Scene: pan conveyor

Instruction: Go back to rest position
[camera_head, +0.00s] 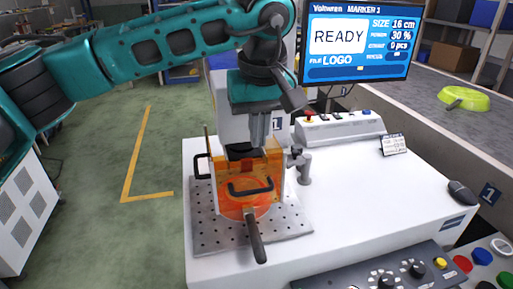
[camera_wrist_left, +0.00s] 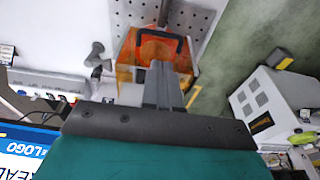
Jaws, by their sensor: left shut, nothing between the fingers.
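My left gripper (camera_head: 261,140) is shut and empty, with its fingers pointing down above and behind the orange see-through box of the marking machine (camera_head: 262,170). In the left wrist view its closed fingers (camera_wrist_left: 161,68) point toward that box (camera_wrist_left: 126,62). A round orange pan (camera_head: 246,207) with a dark handle (camera_head: 256,236) shows through and below the box, on the perforated plate (camera_head: 292,224). I cannot tell whether the fingertips touch the box. My right gripper is not in view.
A monitor (camera_head: 355,72) reading READY stands behind right. A button box (camera_head: 340,128), mouse (camera_head: 461,191) and control panel (camera_head: 375,275) sit around the white table (camera_head: 370,205). A green pan (camera_head: 464,98) lies on the grey conveyor (camera_head: 440,72). The floor at left is open.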

